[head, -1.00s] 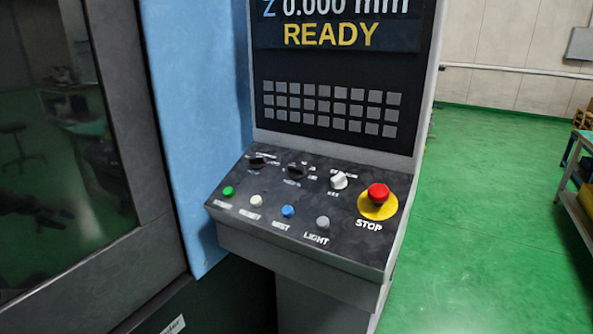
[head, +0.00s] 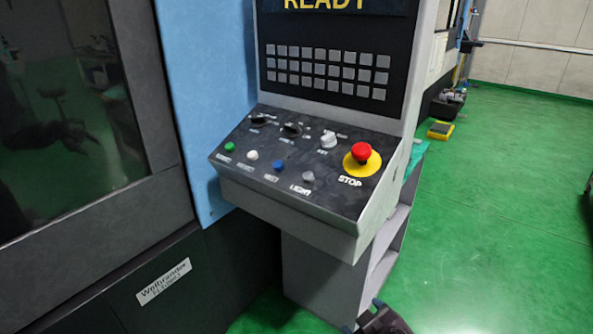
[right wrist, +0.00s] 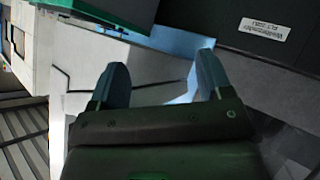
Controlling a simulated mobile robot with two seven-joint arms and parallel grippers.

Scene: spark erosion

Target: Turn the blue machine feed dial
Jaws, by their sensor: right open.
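The sloped control panel (head: 230,173) of the blue machine (head: 205,100) carries two black rotary dials, a left one (head: 258,119) and a right one (head: 291,130). Their labels are too blurred to tell which is the feed dial. Nothing touches either dial. My right gripper (right wrist: 160,75) is open and empty in the right wrist view, with its two fingers wide apart. It is away from the dials, below the panel. A dark part of my right arm shows at the bottom edge of the head view. My left gripper is not in view.
A silver key switch (head: 328,139) and red stop button (head: 361,152) sit right of the dials. Green (head: 230,147), white (head: 252,155), blue (head: 278,166) and grey (head: 308,177) buttons line the front. Green floor (head: 480,220) is open at right.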

